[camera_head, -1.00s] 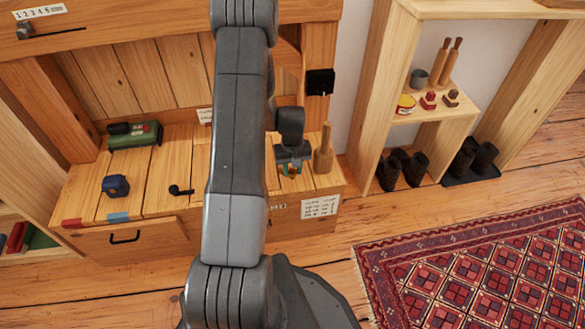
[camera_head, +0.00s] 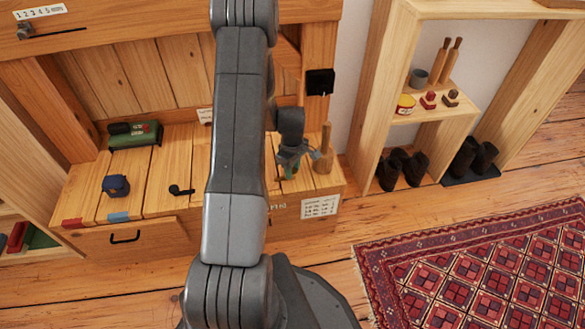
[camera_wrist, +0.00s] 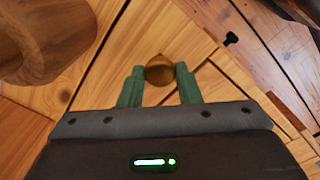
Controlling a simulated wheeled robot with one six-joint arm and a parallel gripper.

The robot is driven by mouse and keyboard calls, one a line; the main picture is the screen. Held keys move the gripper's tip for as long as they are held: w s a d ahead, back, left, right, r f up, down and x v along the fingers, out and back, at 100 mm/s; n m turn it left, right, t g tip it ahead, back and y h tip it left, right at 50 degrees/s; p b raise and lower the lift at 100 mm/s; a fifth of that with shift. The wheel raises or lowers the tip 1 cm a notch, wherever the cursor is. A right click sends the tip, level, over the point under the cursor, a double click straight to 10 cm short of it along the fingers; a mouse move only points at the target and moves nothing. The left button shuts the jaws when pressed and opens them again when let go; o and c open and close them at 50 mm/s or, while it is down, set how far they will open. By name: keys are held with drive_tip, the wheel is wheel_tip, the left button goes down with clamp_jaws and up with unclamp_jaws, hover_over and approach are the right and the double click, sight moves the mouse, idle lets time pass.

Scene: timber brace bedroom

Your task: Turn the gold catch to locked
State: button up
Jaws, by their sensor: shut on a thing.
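The gold catch (camera_wrist: 159,71) shows in the wrist view as a rounded gold knob over the wooden bench top. My gripper (camera_wrist: 160,85) is shut on it, with one green finger on each side. In the head view my gripper (camera_head: 291,167) is low over the right end of the bench, beside a wooden mallet-like thing. The catch is hidden there behind my gripper. Any locked or unlocked marking cannot be made out.
A wooden pestle-shaped thing (camera_head: 324,150) stands close to the right of my gripper; its rounded wood (camera_wrist: 38,35) fills the wrist view's upper left. The bench (camera_head: 145,200) also holds a blue tape measure (camera_head: 116,185), a black hook-like piece (camera_head: 180,190) and a green device (camera_head: 136,136).

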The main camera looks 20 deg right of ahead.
sight(293, 171)
drive_tip(key=shift+n, duration=0.3)
drive_tip(key=o, duration=1)
drive_tip(key=shift+c, duration=0.2)
wheel_tip(293, 171, up, 14)
drive_tip(key=p, duration=0.4)
drive_tip(key=shift+f, duration=0.15)
wheel_tip(293, 171, down, 14)
drive_tip(key=b, duration=0.4)
drive_tip(key=shift+r, duration=0.25)
